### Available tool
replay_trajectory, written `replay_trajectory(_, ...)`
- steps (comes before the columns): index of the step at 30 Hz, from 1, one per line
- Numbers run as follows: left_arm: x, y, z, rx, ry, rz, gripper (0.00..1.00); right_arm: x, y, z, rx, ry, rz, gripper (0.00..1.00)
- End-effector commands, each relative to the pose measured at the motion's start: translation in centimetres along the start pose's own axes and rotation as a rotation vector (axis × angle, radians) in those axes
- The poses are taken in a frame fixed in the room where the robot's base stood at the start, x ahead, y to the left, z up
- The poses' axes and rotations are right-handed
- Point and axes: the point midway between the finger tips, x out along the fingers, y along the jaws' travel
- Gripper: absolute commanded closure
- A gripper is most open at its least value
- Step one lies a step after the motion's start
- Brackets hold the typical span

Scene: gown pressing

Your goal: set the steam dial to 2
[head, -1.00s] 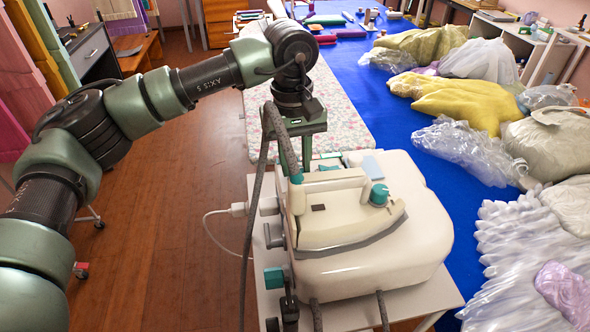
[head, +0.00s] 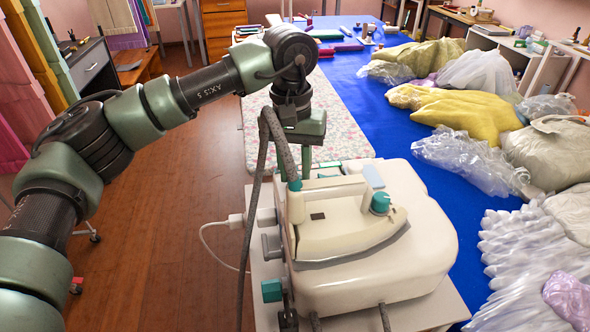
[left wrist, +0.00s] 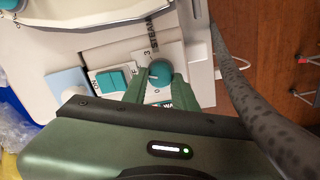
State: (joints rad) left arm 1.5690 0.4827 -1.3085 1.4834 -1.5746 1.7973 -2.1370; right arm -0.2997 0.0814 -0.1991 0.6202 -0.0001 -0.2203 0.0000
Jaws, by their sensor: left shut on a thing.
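The steam station (head: 425,255) is a cream unit on a light stand, with a cream iron (head: 335,225) resting on top. In the left wrist view, the steam dial (left wrist: 161,71) is a round teal knob with a pale cap, on a panel with printed numbers. My left gripper (left wrist: 157,88) is shut on this dial, one finger on each side. I cannot tell which number the dial points to. In the head view my left gripper (head: 291,158) reaches down behind the iron's handle, which hides the dial. My right gripper is not in view.
A teal rocker switch (left wrist: 112,80) sits beside the dial. The iron carries its own teal knob (head: 380,203). Bagged garments (head: 470,110) cover the right of the blue table (head: 385,110).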

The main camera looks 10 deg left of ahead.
Motion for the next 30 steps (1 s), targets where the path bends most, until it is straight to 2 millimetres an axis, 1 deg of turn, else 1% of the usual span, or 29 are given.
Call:
replay_trajectory(7, 0.2, 0.1, 0.1, 0.002, -0.006, -0.001, 1.0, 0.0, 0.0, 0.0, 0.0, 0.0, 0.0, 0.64)
replay_trajectory(8, 0.2, 0.0, 0.1, 0.002, -0.006, -0.002, 0.67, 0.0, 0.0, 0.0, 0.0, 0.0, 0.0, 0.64)
replay_trajectory(9, 0.2, 0.0, 0.1, 0.001, -0.006, -0.002, 0.56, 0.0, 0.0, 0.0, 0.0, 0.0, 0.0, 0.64)
replay_trajectory(10, 0.2, 0.0, 0.1, 0.001, -0.006, -0.002, 0.51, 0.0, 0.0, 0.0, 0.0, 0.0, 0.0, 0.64)
replay_trajectory(18, 0.1, 0.0, 0.1, -0.001, -0.002, -0.001, 0.51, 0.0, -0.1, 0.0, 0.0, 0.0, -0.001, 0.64)
replay_trajectory(21, -0.4, 0.0, 0.0, -0.001, 0.0, -0.001, 0.51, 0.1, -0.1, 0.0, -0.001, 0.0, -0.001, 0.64)
replay_trajectory(23, -1.0, 0.0, 0.0, -0.001, 0.001, 0.0, 0.51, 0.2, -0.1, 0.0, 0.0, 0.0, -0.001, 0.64)
replay_trajectory(30, -5.1, 0.1, 0.0, 0.0, 0.0, 0.001, 0.51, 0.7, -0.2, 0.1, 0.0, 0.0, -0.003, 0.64)
